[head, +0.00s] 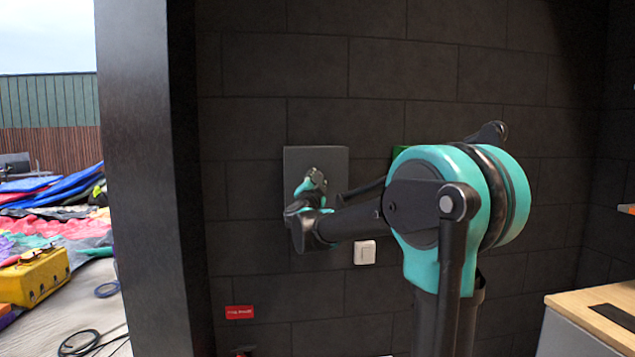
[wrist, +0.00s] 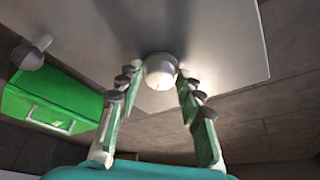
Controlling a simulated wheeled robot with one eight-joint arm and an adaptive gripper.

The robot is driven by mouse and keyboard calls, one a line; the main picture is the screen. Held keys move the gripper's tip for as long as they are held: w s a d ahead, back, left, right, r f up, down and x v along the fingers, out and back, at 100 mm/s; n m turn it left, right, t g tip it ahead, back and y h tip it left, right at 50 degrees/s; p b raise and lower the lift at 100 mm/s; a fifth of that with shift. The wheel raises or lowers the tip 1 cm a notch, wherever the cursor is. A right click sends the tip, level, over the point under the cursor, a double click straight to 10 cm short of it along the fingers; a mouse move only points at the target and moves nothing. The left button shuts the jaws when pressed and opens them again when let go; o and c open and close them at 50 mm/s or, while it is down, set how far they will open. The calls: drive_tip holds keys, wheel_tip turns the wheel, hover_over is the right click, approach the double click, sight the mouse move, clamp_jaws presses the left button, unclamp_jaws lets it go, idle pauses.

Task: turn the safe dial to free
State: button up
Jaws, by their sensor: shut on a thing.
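The safe is a grey, flat-fronted box (head: 330,162) on the dark wall, and its front (wrist: 225,45) fills the upper part of the wrist view. The dial is a small pale round knob (wrist: 160,70) standing out from that front, with a small mark on its face. My gripper (wrist: 158,82) has a finger on each side of the dial and is shut on it. In the head view my gripper (head: 312,185) is against the safe front and hides the dial. A grey handle-like knob (wrist: 32,52) shows at the left of the wrist view. I cannot read any dial markings.
A green box (wrist: 50,103) with a pale handle is close by on the wall, mostly behind my arm in the head view. A white switch (head: 365,252) and a red sign (head: 239,312) are lower. A wooden-topped counter (head: 600,310) stands at right; a dark pillar (head: 145,180) at left.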

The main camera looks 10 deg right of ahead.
drive_tip(key=m, duration=0.2)
drive_tip(key=m+g+h, duration=0.1)
drive_tip(key=m, duration=0.1)
drive_tip(key=shift+r+g, duration=0.1)
drive_tip(key=shift+g, duration=0.2)
drive_tip(key=m+g, duration=0.1)
drive_tip(key=m, duration=0.3)
drive_tip(key=shift+r, duration=0.1)
drive_tip(key=shift+m+g, duration=0.3)
drive_tip(key=shift+m, duration=0.2)
drive_tip(key=o, duration=1.1)
drive_tip(key=shift+o, duration=0.2)
drive_tip(key=v, duration=1.2)
